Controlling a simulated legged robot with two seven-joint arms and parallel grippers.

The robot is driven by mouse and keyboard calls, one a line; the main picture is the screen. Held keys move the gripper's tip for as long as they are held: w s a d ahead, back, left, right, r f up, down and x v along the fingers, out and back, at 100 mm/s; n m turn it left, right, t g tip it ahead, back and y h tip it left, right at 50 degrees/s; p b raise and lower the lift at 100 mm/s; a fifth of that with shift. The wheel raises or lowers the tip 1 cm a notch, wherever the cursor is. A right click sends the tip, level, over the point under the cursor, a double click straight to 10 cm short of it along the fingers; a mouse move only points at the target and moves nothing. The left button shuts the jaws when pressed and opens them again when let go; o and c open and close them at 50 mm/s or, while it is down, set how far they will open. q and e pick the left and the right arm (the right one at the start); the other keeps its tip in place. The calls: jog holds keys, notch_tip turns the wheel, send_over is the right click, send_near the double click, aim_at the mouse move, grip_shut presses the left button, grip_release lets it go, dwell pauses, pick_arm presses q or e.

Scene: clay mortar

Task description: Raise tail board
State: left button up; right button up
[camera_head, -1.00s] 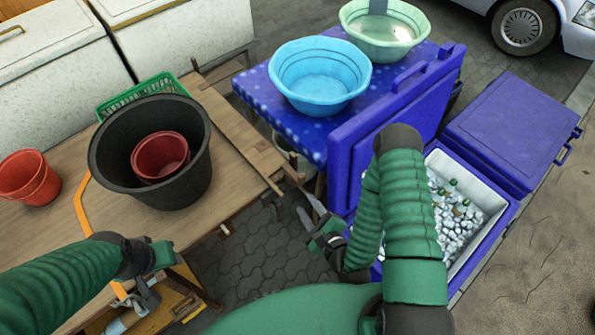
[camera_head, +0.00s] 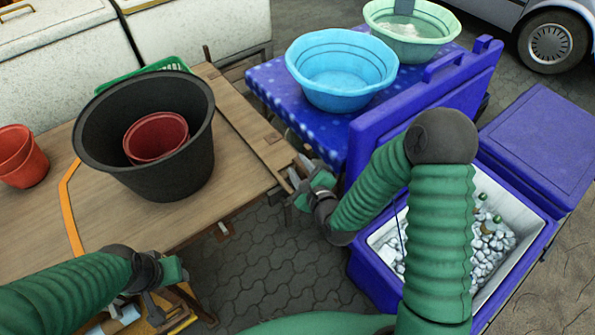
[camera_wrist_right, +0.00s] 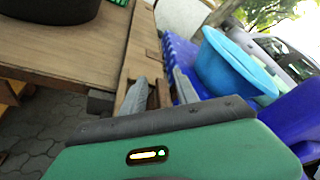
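The wooden tail board (camera_head: 262,142) lies flat along the right end of the wooden table or cart bed (camera_head: 100,215). It also shows in the wrist view (camera_wrist_right: 140,48), running away from me. My right gripper (camera_head: 298,177) is at the board's near right corner. In the wrist view its two fingers (camera_wrist_right: 160,92) are spread, with a wooden end piece between or just beyond them; contact cannot be told. My left gripper (camera_head: 168,300) hangs low by the table's front edge, its fingers partly hidden and pointing down.
A black tub (camera_head: 190,150) with a red pot (camera_head: 156,137) inside and red pots (camera_head: 22,160) stand on the table. A blue basin (camera_head: 340,70) and green basin (camera_head: 410,30) sit on a blue-covered table. An open blue cooler (camera_head: 365,280) with ice and bottles is at right.

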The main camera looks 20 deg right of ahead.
jog(key=shift+w+a+f, duration=0.15)
jog(key=shift+w, duration=0.55)
jog(key=shift+c, duration=0.3)
grip_shut()
dwell(0.6)
jog(key=shift+o, duration=0.3)
grip_release()
